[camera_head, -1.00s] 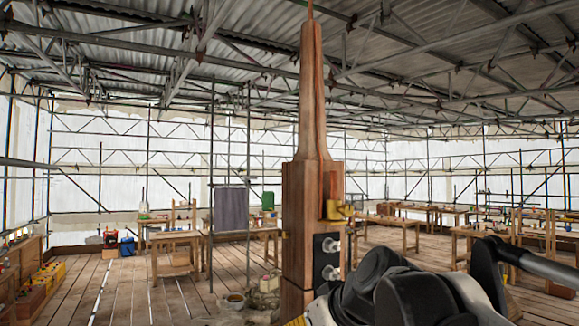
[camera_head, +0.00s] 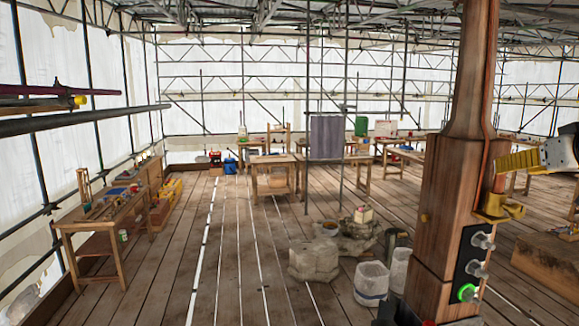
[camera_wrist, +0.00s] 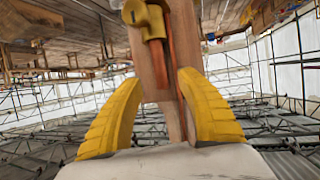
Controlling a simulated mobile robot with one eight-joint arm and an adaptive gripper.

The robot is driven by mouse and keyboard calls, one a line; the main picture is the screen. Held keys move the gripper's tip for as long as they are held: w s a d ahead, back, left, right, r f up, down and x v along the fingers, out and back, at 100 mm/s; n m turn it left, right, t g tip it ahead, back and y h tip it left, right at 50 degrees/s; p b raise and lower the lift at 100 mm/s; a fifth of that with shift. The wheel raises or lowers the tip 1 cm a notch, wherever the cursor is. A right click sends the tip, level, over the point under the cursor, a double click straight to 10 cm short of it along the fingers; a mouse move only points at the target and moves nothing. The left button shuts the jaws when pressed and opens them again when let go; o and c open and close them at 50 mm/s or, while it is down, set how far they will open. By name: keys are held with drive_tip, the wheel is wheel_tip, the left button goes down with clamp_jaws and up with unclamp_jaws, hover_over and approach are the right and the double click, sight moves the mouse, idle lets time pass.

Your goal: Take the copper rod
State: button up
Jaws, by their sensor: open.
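A short copper rod (camera_head: 499,184) stands upright in a brass holder (camera_head: 497,207) on the side of the wooden spire (camera_head: 444,200). The rod (camera_wrist: 158,66) and holder (camera_wrist: 146,18) also show in the upside-down wrist view. A thin copper strip (camera_wrist: 176,50) runs along the spire beside them. My gripper (camera_head: 499,162) is at the spire, near the rod's upper end. In the wrist view my gripper (camera_wrist: 160,88) has its two yellow fingers apart, with the spire and rod seen between them. No contact with the rod is visible.
A dark panel (camera_head: 470,268) with several knobs, one glowing green, is below the holder. White buckets (camera_head: 371,281) and stone blocks (camera_head: 314,260) stand left of the spire. A workbench (camera_head: 105,222) is at the left. The plank floor between is largely clear.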

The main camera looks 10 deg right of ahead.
sight(499, 185)
drive_tip(key=x, duration=0.1)
drive_tip(key=p+x, duration=0.1)
drive_tip(key=x, duration=0.3)
drive_tip(key=shift+w+r+p, duration=0.2)
drive_tip(key=shift+w+p, duration=0.15)
drive_tip(key=shift+p, duration=0.05)
drive_tip(key=shift+s+a, duration=0.1)
drive_tip(key=shift+s, duration=0.15)
drive_tip(key=shift+c, duration=0.5)
clamp_jaws()
